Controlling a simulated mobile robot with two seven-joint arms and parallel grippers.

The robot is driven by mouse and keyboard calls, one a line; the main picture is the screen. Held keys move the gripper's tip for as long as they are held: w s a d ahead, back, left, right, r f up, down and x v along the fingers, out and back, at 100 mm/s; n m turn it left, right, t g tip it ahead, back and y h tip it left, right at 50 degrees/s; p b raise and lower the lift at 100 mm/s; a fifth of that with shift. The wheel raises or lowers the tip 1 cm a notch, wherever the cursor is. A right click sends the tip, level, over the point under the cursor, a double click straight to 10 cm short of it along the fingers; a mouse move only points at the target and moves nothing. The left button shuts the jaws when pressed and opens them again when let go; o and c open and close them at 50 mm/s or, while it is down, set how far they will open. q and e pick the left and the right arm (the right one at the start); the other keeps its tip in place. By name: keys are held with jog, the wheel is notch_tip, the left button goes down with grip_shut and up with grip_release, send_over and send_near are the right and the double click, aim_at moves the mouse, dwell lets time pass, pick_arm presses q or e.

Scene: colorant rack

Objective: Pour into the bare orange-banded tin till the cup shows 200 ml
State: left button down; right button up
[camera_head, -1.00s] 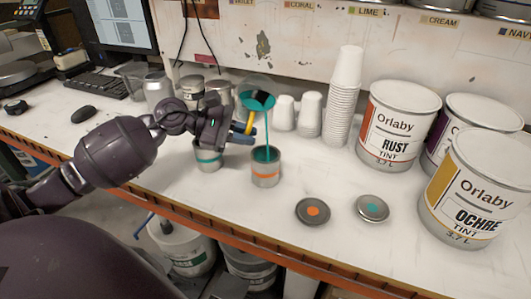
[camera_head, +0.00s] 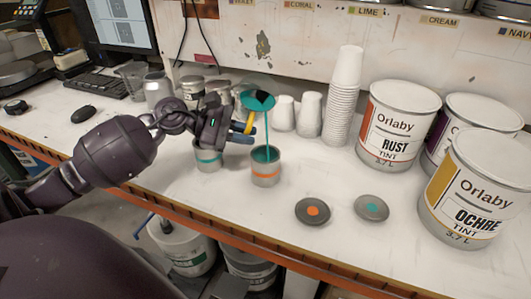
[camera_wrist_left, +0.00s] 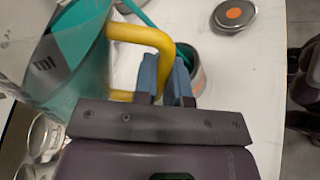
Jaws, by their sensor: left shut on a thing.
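My left gripper (camera_head: 246,134) is shut on the yellow handle (camera_wrist_left: 148,36) of a clear measuring cup (camera_head: 257,101). The cup is tipped steeply above the orange-banded tin (camera_head: 265,174), and a thin teal stream runs from it into the tin's open top. Teal liquid shows inside the tin; its level is hard to read. In the left wrist view the cup (camera_wrist_left: 70,50) fills the upper left, with teal inside and "ml" print; its scale reading cannot be made out. The tin there (camera_wrist_left: 196,75) is partly hidden behind my blue fingers. My right gripper is not in view.
A teal-banded tin (camera_head: 207,158) stands just left, close under my gripper. Lids with an orange dot (camera_head: 312,212) and a teal dot (camera_head: 372,208) lie to the right. Stacked white cups (camera_head: 343,95) and large Orlaby tins (camera_head: 396,125) stand behind and right. The orange bench edge (camera_head: 215,235) is in front.

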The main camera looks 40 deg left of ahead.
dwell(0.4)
pick_arm(q)
jog(key=shift+a, duration=0.1)
dwell(0.8)
jog(key=shift+w+m, duration=0.1)
jog(key=shift+m, duration=0.2)
dwell(0.4)
jog(key=shift+a+y, duration=0.15)
jog(key=shift+y, duration=0.25)
dwell(0.6)
jog(key=shift+w+r, duration=0.1)
dwell(0.5)
jog(key=shift+a+m+t, duration=0.1)
jog(key=shift+m+t, duration=0.2)
dwell(0.7)
jog(key=shift+w+a, duration=0.1)
dwell(0.5)
jog(key=shift+a+r+y, duration=0.1)
jog(key=shift+y, duration=0.2)
dwell(1.0)
